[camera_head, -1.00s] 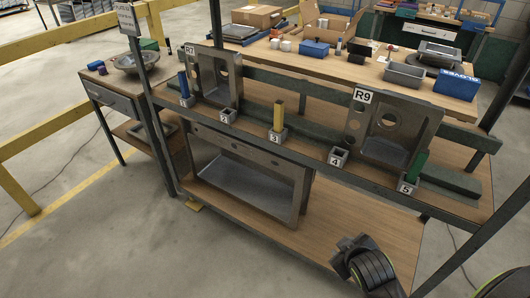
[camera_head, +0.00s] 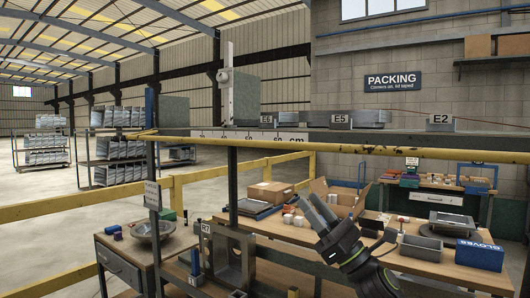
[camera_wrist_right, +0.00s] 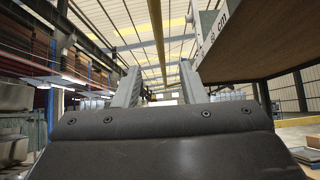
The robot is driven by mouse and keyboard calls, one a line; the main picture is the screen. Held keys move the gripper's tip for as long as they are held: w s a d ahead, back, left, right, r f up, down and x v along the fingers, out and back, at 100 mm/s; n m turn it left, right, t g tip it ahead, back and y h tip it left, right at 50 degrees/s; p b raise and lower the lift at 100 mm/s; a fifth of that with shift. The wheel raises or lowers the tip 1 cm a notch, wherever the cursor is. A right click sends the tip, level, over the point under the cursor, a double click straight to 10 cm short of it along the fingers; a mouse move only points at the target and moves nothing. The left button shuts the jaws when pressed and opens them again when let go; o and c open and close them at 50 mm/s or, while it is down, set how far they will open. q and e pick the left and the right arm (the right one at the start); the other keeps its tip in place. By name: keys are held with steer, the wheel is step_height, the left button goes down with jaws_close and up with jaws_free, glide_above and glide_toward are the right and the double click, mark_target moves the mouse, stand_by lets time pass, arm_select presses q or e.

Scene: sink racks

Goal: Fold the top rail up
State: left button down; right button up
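The yellow top rail (camera_head: 400,153) runs across the front of the upper shelf in the head view, lying below the shelf's front edge. My right gripper (camera_head: 318,208) is below the rail, right of the middle, with its fingers pointing up and left. In the right wrist view its two grey fingers (camera_wrist_right: 158,86) stand wide apart with nothing held. A yellow bar (camera_wrist_right: 156,30), apparently the rail, shows between and beyond the fingers there. I cannot tell how far it is from the fingertips. My left gripper is not in view.
The upper shelf (camera_head: 345,133) carries grey parts, a ruler strip (camera_head: 245,134) and labels E5 and E2 (camera_head: 440,122). A dark upright (camera_head: 232,190) stands left of my gripper. Behind is a packing bench (camera_head: 290,228) with boxes.

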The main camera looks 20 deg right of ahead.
mark_target(265, 145)
steer(key=p+x, duration=1.1)
steer(key=x, duration=0.5)
steer(key=shift+s+a+r, duration=0.1)
steer(key=shift+r, duration=0.1)
steer(key=shift+w+a+r, duration=0.3)
steer(key=shift+w+r, duration=0.1)
jaws_close()
